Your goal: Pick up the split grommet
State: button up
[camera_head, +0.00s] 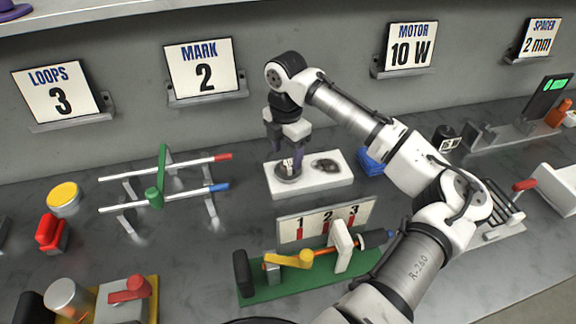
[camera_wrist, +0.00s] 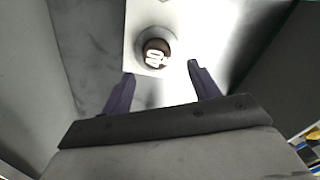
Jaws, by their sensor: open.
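A white plate (camera_head: 312,184) on the bench bears two small dark pieces. One is a round grey piece (camera_head: 287,174) with a small numbered tag on the left half. The other is a dark, low, rounded piece (camera_head: 325,165) on the right half. I cannot tell for sure which is the split grommet. My gripper (camera_head: 291,158) is over the left piece, pointing down, with its purple fingers apart. In the wrist view my gripper (camera_wrist: 161,84) is open, and the round tagged piece (camera_wrist: 155,52) shows just beyond the fingertips. Contact is not visible.
A blue block (camera_head: 371,162) stands just right of the plate. A rail frame (camera_head: 157,196) with a green post is to the left. A green-based fixture (camera_head: 310,270) with a numbered board (camera_head: 326,217) stands in front. Wall signs hang behind.

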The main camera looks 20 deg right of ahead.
aim_at(287, 164)
jog(key=shift+w+f+p, duration=0.2)
jog(key=shift+f+p, duration=0.2)
jog(key=shift+f, duration=1.5)
jog(key=c, duration=1.1)
